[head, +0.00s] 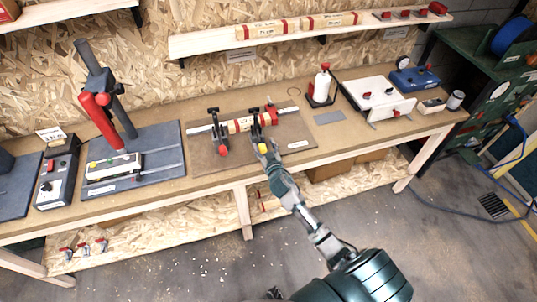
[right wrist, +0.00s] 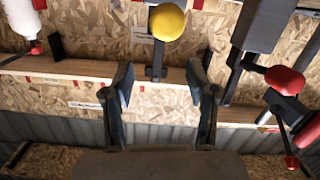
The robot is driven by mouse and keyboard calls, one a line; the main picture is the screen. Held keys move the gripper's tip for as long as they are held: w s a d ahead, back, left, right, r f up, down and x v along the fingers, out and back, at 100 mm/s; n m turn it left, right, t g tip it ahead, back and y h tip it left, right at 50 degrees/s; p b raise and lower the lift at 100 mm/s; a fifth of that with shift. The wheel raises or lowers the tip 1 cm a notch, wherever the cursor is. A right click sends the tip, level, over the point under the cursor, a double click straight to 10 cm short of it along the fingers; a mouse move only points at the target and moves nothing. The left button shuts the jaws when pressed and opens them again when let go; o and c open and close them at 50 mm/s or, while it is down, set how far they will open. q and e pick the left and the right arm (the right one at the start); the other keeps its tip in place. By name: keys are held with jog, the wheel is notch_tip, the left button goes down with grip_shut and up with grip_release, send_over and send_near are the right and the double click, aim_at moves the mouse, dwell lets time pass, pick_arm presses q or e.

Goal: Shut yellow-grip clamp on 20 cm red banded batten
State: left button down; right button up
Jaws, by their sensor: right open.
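The red banded batten (head: 243,124) lies across the bar clamp fixture on a brown board on the bench. The yellow-grip clamp (head: 257,130) stands at its right part, with its yellow grip (head: 262,148) towards me. A red-grip clamp (head: 216,135) stands at its left part. My right gripper (head: 266,154) is open at the yellow grip. In the right wrist view the yellow grip (right wrist: 167,22) shows beyond the fingertips, between the two spread fingers (right wrist: 162,85), apparently not touched. Whether the clamp's jaw touches the batten is too small to tell. My left gripper is out of view.
A press with a red handle (head: 98,108) stands left of the fixture. A red-and-white bottle (head: 322,86) and a white jig (head: 378,98) stand to the right. A shelf (head: 215,41) behind carries more banded battens. Small clamps lie on the lower shelf.

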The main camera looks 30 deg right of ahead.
jog(key=v, duration=0.7)
jog(key=shift+s, duration=0.1)
